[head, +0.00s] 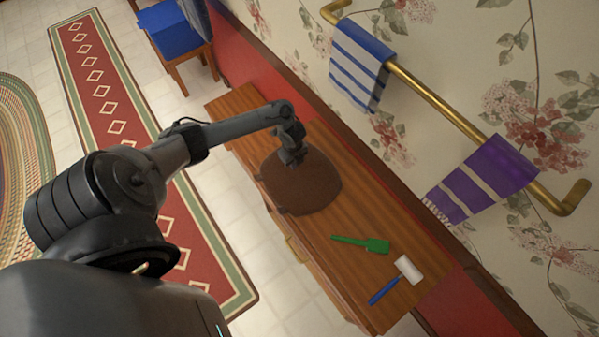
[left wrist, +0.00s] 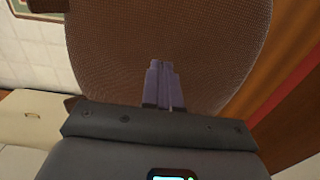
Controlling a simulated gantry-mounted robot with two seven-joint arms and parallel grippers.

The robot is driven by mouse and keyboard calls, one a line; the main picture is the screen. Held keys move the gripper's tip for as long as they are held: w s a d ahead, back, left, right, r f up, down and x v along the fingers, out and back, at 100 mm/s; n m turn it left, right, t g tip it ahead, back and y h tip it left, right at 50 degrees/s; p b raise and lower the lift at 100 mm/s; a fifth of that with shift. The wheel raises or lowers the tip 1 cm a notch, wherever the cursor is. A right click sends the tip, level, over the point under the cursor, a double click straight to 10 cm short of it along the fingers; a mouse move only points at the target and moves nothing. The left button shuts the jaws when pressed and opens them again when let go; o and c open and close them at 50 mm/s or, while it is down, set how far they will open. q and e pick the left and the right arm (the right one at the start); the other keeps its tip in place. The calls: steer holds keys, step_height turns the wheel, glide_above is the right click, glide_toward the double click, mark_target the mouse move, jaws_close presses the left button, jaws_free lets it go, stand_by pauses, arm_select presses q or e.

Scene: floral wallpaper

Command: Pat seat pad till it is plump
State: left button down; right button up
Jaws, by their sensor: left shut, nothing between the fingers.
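The brown seat pad (head: 318,188) lies flat on the wooden cabinet top, with small ties at its near side. It fills much of the left wrist view (left wrist: 170,40), where its woven surface shows. My left gripper (head: 291,160) is over the far part of the pad, pointing down. Its fingers (left wrist: 162,88) are together and empty, at or just above the pad; I cannot tell whether they touch it. My right gripper is in neither view.
A green brush (head: 362,244), a blue-handled tool with a white head (head: 408,269) share the wooden cabinet top (head: 325,226). A brass rail (head: 440,105) with striped towels runs along the wall. A chair with a blue seat (head: 170,30) stands beyond.

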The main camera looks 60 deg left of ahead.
mark_target(298, 176)
arm_select(q)
steer(key=shift+f+b, duration=1)
steer(key=shift+f, duration=0.4)
step_height(298, 176, up, 4)
steer(key=p, duration=0.4)
steer(key=shift+f, duration=0.15)
steer(key=shift+f, duration=0.25)
steer(key=shift+f+b, duration=0.15)
steer(key=shift+b, duration=0.2)
steer(key=shift+f+b, duration=1.15)
steer(key=shift+f, duration=0.3)
steer(key=shift+r, duration=0.1)
